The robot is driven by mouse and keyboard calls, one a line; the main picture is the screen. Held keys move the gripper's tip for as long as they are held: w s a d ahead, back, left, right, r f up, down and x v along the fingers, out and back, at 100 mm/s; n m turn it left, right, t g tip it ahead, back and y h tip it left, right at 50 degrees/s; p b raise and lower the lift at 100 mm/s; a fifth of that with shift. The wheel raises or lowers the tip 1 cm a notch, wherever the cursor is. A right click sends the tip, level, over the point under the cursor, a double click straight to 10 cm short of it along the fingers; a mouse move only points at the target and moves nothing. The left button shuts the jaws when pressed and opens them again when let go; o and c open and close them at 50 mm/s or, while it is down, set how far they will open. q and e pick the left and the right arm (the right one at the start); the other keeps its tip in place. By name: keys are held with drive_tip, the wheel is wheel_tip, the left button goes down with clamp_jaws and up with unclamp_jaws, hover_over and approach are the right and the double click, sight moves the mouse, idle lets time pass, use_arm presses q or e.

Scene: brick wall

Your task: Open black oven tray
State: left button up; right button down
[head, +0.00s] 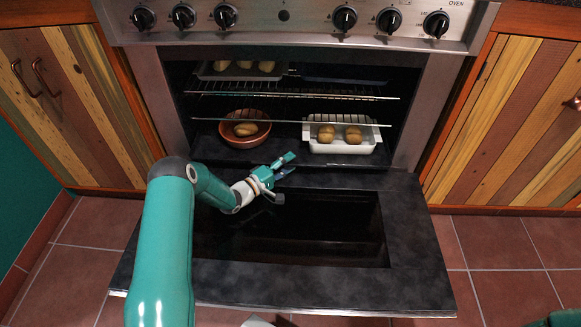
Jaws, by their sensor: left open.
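The oven (425,110) stands ahead with its black door (320,285) folded down flat towards me. The door has a dark glass panel in its middle. A dark tray (345,76) sits at the upper right inside the oven, hard to make out in the shadow. My left gripper (287,166) is open and empty, over the door's inner edge just in front of the oven opening. It points to the right and holds nothing. My right gripper is out of view.
On the lower level, a brown bowl (262,132) and a white dish (340,147) hold potatoes. Another tray with potatoes (244,66) sits upper left. Wire racks (290,92) span the oven. Wooden cabinets (500,120) flank it; tiled floor (500,260) is clear at right.

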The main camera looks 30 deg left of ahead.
use_arm(q)
drive_tip(key=shift+w, duration=0.15)
clamp_jaws()
